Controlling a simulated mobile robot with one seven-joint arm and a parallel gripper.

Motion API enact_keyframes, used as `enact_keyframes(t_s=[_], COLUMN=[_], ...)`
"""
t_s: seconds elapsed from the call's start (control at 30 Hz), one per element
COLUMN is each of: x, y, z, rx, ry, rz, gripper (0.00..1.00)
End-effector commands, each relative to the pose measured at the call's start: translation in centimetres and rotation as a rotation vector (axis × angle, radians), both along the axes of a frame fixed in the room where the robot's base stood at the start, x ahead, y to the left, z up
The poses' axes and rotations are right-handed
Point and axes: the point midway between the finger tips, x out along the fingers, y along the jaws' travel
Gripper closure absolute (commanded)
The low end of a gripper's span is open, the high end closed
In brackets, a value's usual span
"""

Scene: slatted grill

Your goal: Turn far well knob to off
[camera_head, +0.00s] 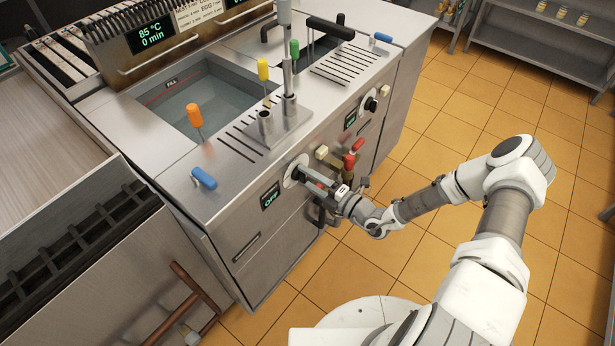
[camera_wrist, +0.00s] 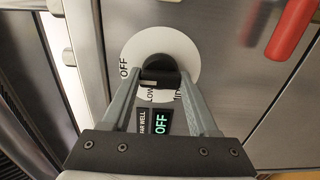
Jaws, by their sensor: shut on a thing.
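The black far well knob (camera_wrist: 158,66) sits on a round white dial plate (camera_wrist: 130,50) on the front panel. The plate carries the words OFF and LOW, and other lettering is partly hidden. My gripper (camera_wrist: 160,82) is shut on the knob, one finger on each side. A label reading FAR WELL and a display (camera_wrist: 160,146) reading OFF show between the fingers. In the head view, my gripper (camera_head: 306,180) reaches the dial plate (camera_head: 291,171), hiding most of the knob. The display (camera_head: 270,196) beside it reads OFF. I cannot tell the pointer's exact direction.
Red-handled valves (camera_head: 350,160) stick out just right of my gripper; a red handle (camera_wrist: 292,30) shows in the wrist view. Another black knob (camera_head: 370,104) is farther along the panel. A blue handle (camera_head: 203,178) lies on the counter above. The tiled floor (camera_head: 440,155) is clear.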

Motion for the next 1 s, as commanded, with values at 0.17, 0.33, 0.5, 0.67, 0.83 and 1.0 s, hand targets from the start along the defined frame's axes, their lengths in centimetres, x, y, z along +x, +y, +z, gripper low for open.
enact_keyframes(t_s=[0.17,0.33,0.5,0.67,0.83,1.0], x=[-0.09,-0.1,-0.1,-0.08,-0.03,-0.11], y=[-0.03,-0.03,-0.03,-0.02,-0.01,-0.16], z=[-0.12,-0.13,-0.13,-0.1,-0.05,-0.03], rx=[0.009,0.011,0.011,0.011,0.01,0.01], ry=[0.017,0.018,0.018,0.017,0.015,0.015], rz=[0.0,0.001,0.001,0.0,0.0,0.0], gripper=[0.96,0.96,0.96,0.13,0.1,0.1])
